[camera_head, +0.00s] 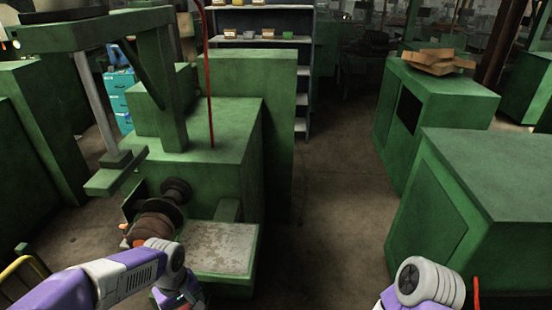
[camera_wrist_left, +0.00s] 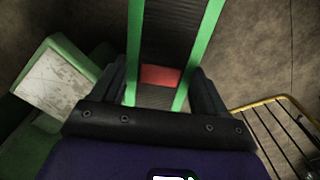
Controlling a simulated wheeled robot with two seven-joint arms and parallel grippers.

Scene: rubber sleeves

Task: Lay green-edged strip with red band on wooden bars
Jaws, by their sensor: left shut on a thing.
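The green-edged strip (camera_wrist_left: 162,30) with a dark ribbed middle and a red band (camera_wrist_left: 160,76) fills the upper middle of the left wrist view. My left gripper (camera_wrist_left: 162,88) is shut on it, one black finger at each green edge, close to the red band. The strip's far end runs out of the picture. In the head view my left gripper is low at the bottom edge, mostly hidden by its own arm. My right arm shows at the bottom right, but its gripper is outside the picture. Light wooden pieces (camera_head: 435,58) lie on a green cabinet at the upper right.
A green machine (camera_head: 215,150) with a worn pale plate (camera_head: 222,247) stands ahead on the left. A yellow-framed rack with dark bars (camera_wrist_left: 280,128) is at the lower right of the wrist view. Green cabinets (camera_head: 490,190) stand at the right. Bare floor (camera_head: 330,210) lies between.

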